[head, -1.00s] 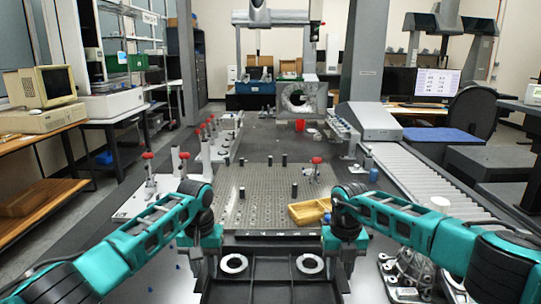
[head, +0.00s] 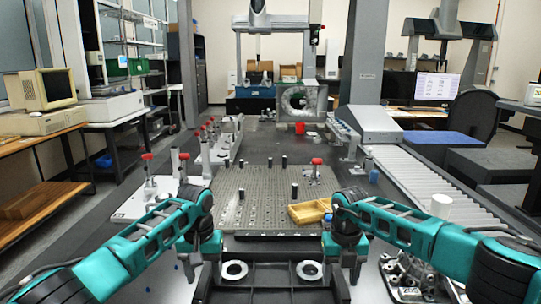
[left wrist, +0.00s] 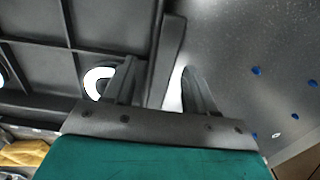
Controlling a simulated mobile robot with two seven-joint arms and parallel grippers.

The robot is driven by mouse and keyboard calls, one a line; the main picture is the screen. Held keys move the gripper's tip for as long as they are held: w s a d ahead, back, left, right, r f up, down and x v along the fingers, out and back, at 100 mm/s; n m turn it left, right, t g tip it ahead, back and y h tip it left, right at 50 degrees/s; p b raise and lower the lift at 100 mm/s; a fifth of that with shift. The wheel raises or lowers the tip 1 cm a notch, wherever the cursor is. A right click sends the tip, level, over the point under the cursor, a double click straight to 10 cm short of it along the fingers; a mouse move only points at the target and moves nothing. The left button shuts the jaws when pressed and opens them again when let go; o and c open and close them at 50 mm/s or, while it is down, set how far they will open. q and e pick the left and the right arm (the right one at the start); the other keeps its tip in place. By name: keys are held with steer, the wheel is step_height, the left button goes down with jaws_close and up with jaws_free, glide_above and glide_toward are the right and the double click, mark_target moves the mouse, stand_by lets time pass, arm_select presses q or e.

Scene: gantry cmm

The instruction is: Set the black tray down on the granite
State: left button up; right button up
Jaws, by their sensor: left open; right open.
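The black tray (head: 270,284) is at the bottom centre of the head view, its near part cut off by the frame. It looks level and appears to lie on the dark granite (head: 165,262). Two white rings (head: 233,270) (head: 310,270) sit in its far compartments. My left gripper (head: 198,268) is open at the tray's left side. In the left wrist view its fingers (left wrist: 158,88) stand apart, with the tray's side wall (left wrist: 172,50) between them. My right gripper (head: 342,270) is open at the tray's right side; its contact with the wall is unclear.
A perforated plate (head: 260,205) with pegs lies just beyond the tray. A yellow bin (head: 309,211) sits on its right part. Metal castings (head: 400,280) lie right of the tray, beside the roller conveyor (head: 405,175). Granite left of the tray is mostly bare.

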steer(key=shift+r, duration=0.1)
arm_select(q)
step_height(320, 180, up, 12)
arm_select(e)
step_height(320, 180, up, 12)
stand_by(0.5)
arm_select(q)
steer(key=shift+f, duration=0.1)
